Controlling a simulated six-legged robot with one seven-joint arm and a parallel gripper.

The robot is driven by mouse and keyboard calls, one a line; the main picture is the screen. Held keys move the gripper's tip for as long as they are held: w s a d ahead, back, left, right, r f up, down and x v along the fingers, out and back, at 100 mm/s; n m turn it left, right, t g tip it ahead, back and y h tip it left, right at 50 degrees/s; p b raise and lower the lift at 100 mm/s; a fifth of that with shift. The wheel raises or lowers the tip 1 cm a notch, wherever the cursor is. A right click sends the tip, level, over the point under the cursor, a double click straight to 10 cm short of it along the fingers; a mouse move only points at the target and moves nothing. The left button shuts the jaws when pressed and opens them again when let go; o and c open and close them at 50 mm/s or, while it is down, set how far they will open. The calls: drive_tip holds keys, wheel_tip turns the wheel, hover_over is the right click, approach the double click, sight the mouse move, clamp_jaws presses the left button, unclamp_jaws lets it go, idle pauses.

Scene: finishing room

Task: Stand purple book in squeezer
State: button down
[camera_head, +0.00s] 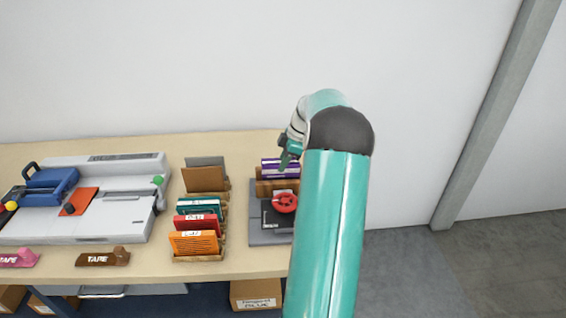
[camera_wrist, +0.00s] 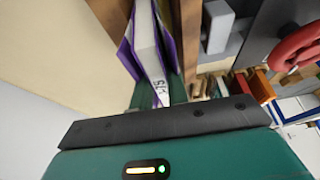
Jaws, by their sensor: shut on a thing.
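The purple book (camera_head: 283,162) with white pages stands at the squeezer (camera_head: 262,238), a grey press with wooden jaws and a red handwheel (camera_head: 285,202). In the wrist view the book (camera_wrist: 146,30) shows purple covers and a marked white end, with a wooden jaw (camera_wrist: 188,45) to its right and more wood at its upper left. It appears to be between them; its lower edge is hidden. My gripper (camera_head: 288,157) is shut on the book's near end, and its teal fingers (camera_wrist: 157,94) lie on either side in the wrist view.
A wooden rack (camera_head: 198,258) with several coloured books stands left of the squeezer. A grey machine (camera_head: 110,222) with a blue part fills the left of the table (camera_head: 120,270). My arm hides the squeezer's right side. A white wall is behind.

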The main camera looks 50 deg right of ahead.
drive_tip(key=shift+f, duration=0.55)
drive_tip(key=c, duration=1.6)
unclamp_jaws()
drive_tip(key=shift+c, duration=0.2)
drive_tip(key=shift+v, duration=5.5)
